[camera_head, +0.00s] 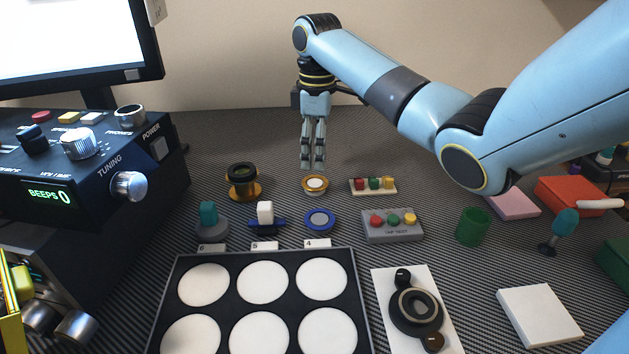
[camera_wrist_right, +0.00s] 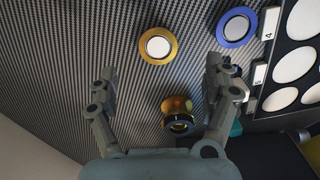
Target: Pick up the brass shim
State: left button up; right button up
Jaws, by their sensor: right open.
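A flat brass ring with a white centre, which I take as the brass shim (camera_head: 315,191), lies on the dark ribbed mat in the head view. It also shows in the right wrist view (camera_wrist_right: 158,61), near the top and between the fingers' lines. My right gripper (camera_head: 314,166) points down just above and behind the ring, its fingers looking close together from the head. In the wrist view its fingers (camera_wrist_right: 160,70) are spread wide with nothing between them. The gripper looks apart from the ring. My left gripper is not in view.
A brass-based dark cylinder (camera_head: 243,180) stands left of the ring, and a blue ring (camera_head: 320,220) lies in front. A small block with coloured buttons (camera_head: 373,187) is at the right. A black tray with white round pads (camera_head: 360,290) fills the front.

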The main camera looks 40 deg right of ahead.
aim_at(317, 183)
notch_tip(317, 183, down, 7)
jog(key=shift+d+b, duration=0.15)
jog(key=shift+b, duration=0.55)
jog(key=shift+f+p, duration=0.2)
jog(key=shift+p, duration=0.1)
jog(key=c, duration=0.9)
